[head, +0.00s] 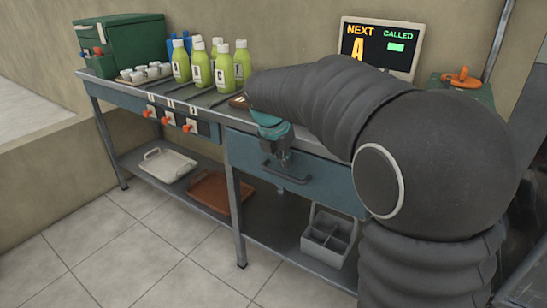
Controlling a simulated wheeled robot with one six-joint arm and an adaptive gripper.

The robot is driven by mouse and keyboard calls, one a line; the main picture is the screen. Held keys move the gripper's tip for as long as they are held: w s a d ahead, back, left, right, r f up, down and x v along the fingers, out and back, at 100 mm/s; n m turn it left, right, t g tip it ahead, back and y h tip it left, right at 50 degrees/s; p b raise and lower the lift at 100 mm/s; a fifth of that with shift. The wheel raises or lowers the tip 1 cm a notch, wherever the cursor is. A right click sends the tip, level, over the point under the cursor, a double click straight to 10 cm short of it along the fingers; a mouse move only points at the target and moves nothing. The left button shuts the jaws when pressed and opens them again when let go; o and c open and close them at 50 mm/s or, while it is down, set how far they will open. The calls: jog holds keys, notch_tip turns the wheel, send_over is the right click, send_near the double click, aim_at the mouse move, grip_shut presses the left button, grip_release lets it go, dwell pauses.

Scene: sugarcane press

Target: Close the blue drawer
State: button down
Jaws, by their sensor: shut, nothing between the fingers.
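The blue drawer (317,181) is under the right part of the metal worktop, and its dark bar handle (287,174) sits on its front. The front looks about level with the table frame, but my arm covers its upper part, so I cannot tell if a small gap remains. My gripper (283,162) points down in front of the drawer at the handle. Its fingers are shut and empty. I cannot tell whether they touch the handle.
On the worktop (205,98) stand several green bottles (223,68), a cup tray (146,73) and a green machine (122,45). Red knobs (188,127) are left of the drawer. The lower shelf holds white and brown trays and a grey caddy (329,236). The tiled floor in front is clear.

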jog(key=shift+w+r, duration=0.1)
jog(key=shift+w, duration=0.25)
jog(key=shift+d, duration=0.1)
